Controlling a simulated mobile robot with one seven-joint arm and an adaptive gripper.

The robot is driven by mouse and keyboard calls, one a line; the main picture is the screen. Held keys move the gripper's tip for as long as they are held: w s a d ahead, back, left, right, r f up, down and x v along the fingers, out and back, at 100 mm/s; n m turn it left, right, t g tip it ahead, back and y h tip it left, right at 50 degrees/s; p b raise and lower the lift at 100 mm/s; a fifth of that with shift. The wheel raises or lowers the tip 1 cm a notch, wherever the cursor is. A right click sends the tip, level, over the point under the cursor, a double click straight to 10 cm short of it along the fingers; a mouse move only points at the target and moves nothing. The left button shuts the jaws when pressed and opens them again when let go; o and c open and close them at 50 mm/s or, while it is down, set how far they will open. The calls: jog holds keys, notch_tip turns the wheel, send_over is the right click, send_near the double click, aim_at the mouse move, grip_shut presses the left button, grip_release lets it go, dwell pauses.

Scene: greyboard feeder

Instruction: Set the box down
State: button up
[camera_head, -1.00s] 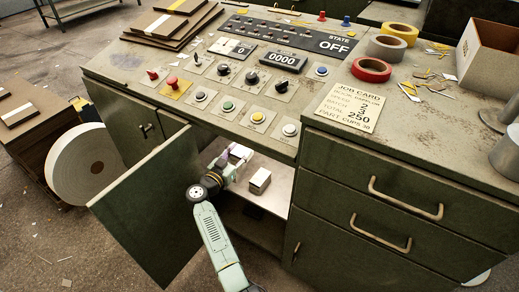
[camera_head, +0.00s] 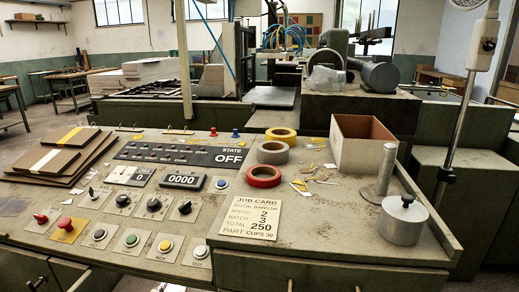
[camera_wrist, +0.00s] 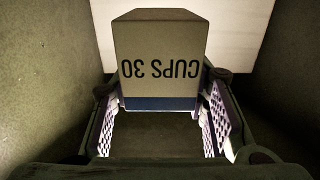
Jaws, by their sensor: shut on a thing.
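In the wrist view a small grey-brown box (camera_wrist: 160,40) marked CUPS 30, its lettering upside down, has a dark blue band at its near lower edge. My gripper (camera_wrist: 160,104) has its white-studded, purplish finger pads at the two sides of the box and is shut on it. Dark walls stand close on both sides, with a pale surface behind the box. Whether the box touches a surface below cannot be told. The head view shows neither the box nor my gripper.
The control console (camera_head: 330,235) carries buttons, a job card (camera_head: 252,218), tape rolls (camera_head: 263,176), an open carton (camera_head: 362,145), a metal canister (camera_head: 403,220) and stacked boards (camera_head: 55,155).

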jog(key=s+d+p, duration=0.2)
jog(key=d, duration=0.8)
jog(key=shift+d+f+b, duration=0.3)
jog(key=shift+f+b, duration=0.15)
jog(key=shift+f, duration=0.7)
jog(key=shift+d+f+b, duration=0.25)
jog(key=shift+f+b, duration=0.25)
jog(key=shift+f, duration=0.7)
jog(key=shift+d+f+b, duration=0.3)
jog(key=shift+f+b, duration=0.15)
jog(key=shift+f, duration=0.7)
